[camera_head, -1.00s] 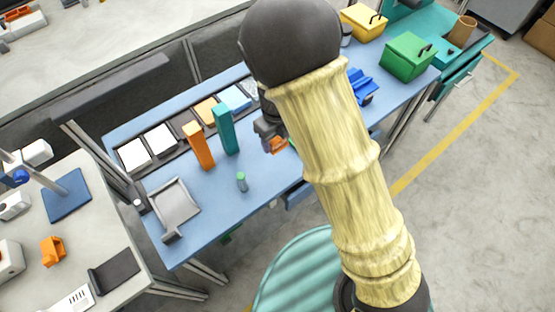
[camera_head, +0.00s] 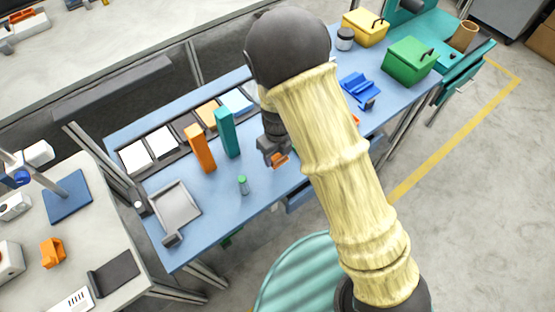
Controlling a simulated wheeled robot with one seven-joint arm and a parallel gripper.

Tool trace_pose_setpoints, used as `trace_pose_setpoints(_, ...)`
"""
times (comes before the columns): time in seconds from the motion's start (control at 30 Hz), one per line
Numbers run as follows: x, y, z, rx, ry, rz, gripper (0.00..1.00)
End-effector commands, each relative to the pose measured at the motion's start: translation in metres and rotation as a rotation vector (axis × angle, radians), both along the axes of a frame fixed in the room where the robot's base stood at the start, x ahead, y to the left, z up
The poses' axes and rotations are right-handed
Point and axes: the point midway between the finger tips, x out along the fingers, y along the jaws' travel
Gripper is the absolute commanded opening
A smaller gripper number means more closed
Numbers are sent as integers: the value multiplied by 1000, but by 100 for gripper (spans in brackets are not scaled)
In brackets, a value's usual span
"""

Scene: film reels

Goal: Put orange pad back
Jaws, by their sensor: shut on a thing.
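My gripper (camera_head: 272,153) is shut on a small orange piece (camera_head: 280,161), which I take to be the orange pad. It is over the middle of the blue bench, right of the tall teal block (camera_head: 227,132). Only part of the piece shows, and I cannot tell whether it touches the bench. A dark rack (camera_head: 185,148) along the back of the bench holds a row of pads: two white ones at left, then an orange-tan pad (camera_head: 207,113) and a pale blue pad (camera_head: 236,100). A dark slot lies between the white and orange-tan pads. My arm hides the rack's right end.
A tall orange block (camera_head: 200,148) stands beside the teal one in front of the rack. A small green-topped bottle (camera_head: 243,185) and a grey tray (camera_head: 176,206) are nearer. Blue holder (camera_head: 360,90), green box (camera_head: 410,61) and yellow box (camera_head: 366,26) are at right.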

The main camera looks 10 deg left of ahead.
Motion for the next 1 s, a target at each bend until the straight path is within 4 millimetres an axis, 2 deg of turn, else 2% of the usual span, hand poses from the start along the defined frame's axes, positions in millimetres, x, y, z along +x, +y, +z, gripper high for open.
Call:
trace_pose_setpoints(0.17,0,0,-2,-1,1,0,32)
trace_pose_setpoints(0.43,0,-1,-35,-2,3,-2,32)
trace_pose_setpoints(0.83,0,0,-40,0,1,0,32)
trace_pose_setpoints(0.87,0,0,-40,0,1,0,58)
trace_pose_setpoints(0.93,0,0,-40,1,1,0,71)
trace_pose_setpoints(0.97,0,0,-40,1,1,0,76)
trace_pose_setpoints(1.0,0,0,-40,1,1,0,76)
